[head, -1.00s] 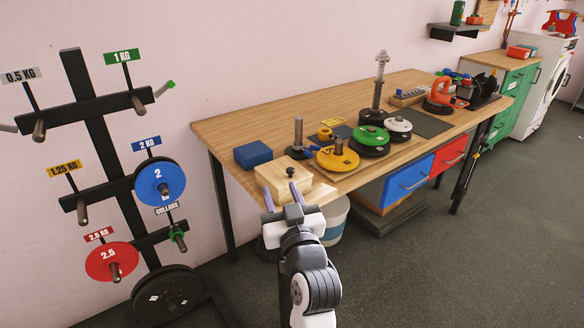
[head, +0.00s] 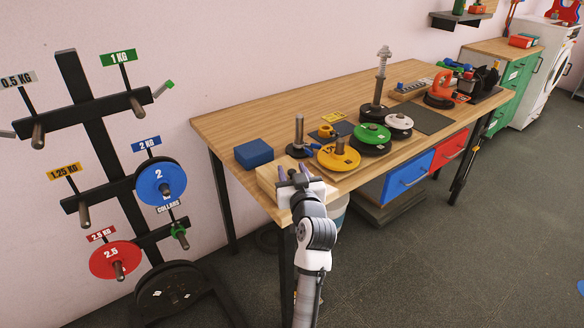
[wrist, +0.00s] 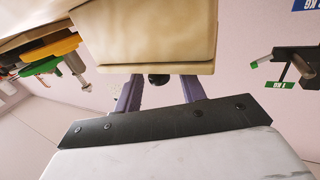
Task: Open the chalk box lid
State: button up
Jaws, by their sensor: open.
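The chalk box (head: 266,177) is a pale wooden box at the near left corner of the workbench, partly hidden behind my gripper (head: 293,171). In the wrist view the box (wrist: 148,30) fills the top middle, with a thin lid edge (wrist: 160,69) along its near side. A dark round knob (wrist: 158,79) shows just beyond that edge, between my two purple fingers. The fingers are apart on either side of the knob, and I see no clear contact. The lid looks closed.
A blue box (head: 253,153) stands behind the chalk box. A yellow plate (head: 338,158) and an upright post (head: 299,132) are close on its right. The weight rack (head: 100,130) stands left of the workbench (head: 240,118). The floor in front is clear.

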jog(key=shift+w+a, duration=0.1)
jog(key=shift+w, duration=0.25)
grip_shut()
jog(key=shift+r, duration=0.1)
